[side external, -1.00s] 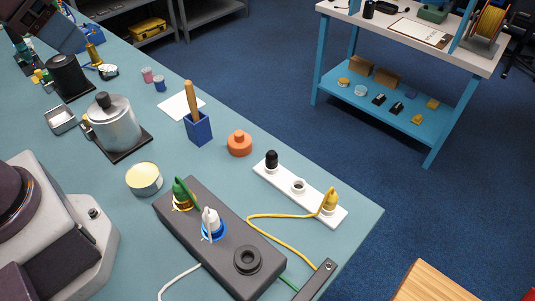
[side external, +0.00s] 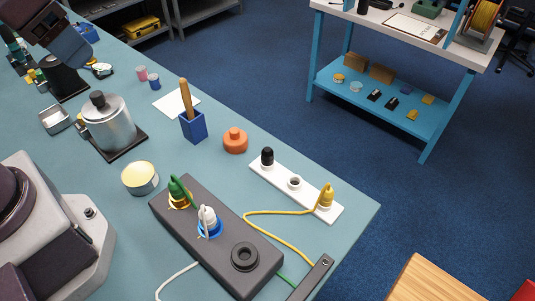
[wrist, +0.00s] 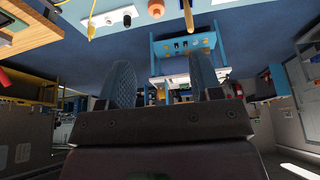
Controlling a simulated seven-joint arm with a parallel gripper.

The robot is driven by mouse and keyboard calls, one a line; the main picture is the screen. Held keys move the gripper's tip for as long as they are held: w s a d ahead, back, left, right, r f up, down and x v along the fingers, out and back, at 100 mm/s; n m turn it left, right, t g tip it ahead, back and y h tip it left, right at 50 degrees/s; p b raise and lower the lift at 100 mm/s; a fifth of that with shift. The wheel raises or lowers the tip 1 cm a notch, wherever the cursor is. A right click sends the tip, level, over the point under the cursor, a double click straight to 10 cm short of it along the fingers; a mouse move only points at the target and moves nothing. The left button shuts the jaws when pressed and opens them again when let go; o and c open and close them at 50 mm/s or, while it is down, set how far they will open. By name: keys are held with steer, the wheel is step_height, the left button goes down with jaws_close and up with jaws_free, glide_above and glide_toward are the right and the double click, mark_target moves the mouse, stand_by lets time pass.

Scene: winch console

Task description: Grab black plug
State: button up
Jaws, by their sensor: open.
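The black plug (side external: 267,157) stands upright in one end of a white socket strip (side external: 296,192). The strip's middle socket is empty, and a yellow plug (side external: 325,198) with a yellow cord sits in the other end. In the wrist view the black plug (wrist: 127,20) shows small near the top, upside down. My gripper (wrist: 163,80) is open with nothing between its two ribbed fingers. It is apart from the black plug.
A grey block (side external: 215,235) with a green plug (side external: 178,189) and a white plug (side external: 207,219) lies in front of the strip. An orange knobbed piece (side external: 235,142), a blue holder (side external: 193,126) with a wooden handle and a metal pot (side external: 108,124) stand farther back. The table's right edge is close to the strip.

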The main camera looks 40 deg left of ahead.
steer(key=w+d+f+n+g, duration=0.1)
steer(key=w+d+f+g, duration=0.3)
steer(key=w, duration=0.5)
steer(key=n, duration=1.7)
glide_above(267, 149)
step_height(267, 149, down, 13)
steer(key=shift+n, duration=0.3)
step_height(267, 149, down, 12)
steer(key=shift+f, duration=0.2)
steer(key=shift+c, duration=0.4)
steer(key=c, duration=0.9)
